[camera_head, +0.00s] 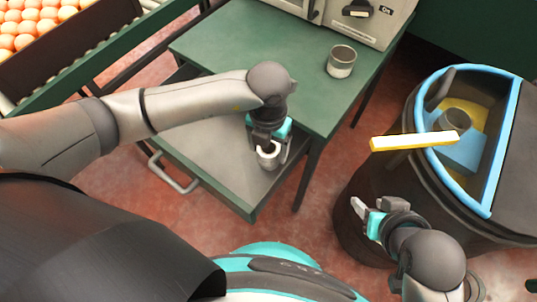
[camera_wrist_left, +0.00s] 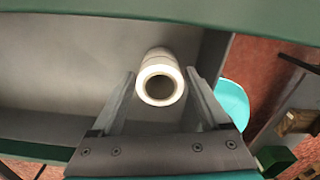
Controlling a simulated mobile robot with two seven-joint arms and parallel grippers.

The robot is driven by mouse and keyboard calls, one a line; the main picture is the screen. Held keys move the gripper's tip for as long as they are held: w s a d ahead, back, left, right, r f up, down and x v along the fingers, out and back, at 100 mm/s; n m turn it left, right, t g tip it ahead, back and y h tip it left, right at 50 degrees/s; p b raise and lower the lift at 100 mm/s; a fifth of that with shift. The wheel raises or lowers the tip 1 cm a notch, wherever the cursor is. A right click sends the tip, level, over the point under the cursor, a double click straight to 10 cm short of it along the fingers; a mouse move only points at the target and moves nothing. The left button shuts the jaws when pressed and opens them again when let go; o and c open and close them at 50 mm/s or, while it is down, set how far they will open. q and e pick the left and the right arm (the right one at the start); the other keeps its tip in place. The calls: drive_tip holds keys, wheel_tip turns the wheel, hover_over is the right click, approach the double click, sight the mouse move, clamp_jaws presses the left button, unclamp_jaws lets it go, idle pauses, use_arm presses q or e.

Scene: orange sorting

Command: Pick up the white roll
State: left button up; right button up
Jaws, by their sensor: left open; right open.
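The white roll (camera_head: 266,150) stands in the open grey drawer (camera_head: 215,150) under the green table, mostly hidden by my left gripper in the head view. In the left wrist view the white roll (camera_wrist_left: 158,60) shows its round end and hole between the two fingers. My left gripper (camera_head: 268,160) is open and points down into the drawer, with a finger on each side of the roll; the left wrist view (camera_wrist_left: 162,95) shows gaps beside it. I cannot tell how deep the fingers reach. My right gripper (camera_head: 364,212) is open and empty beside the dark bin.
A metal cup (camera_head: 341,62) stands on the green table (camera_head: 235,45) before a grey machine (camera_head: 360,15). A dark bin (camera_head: 370,195) with a blue rim is at right, with a yellow-and-white bar (camera_head: 414,141) over its edge. Orange-coloured fruit (camera_head: 25,25) fills a crate at top left.

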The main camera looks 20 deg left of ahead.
use_arm(q)
drive_tip(key=shift+f, duration=0.6)
drive_tip(key=shift+c, duration=0.2)
drive_tip(key=c, duration=1.1)
drive_tip(key=shift+r, duration=0.15)
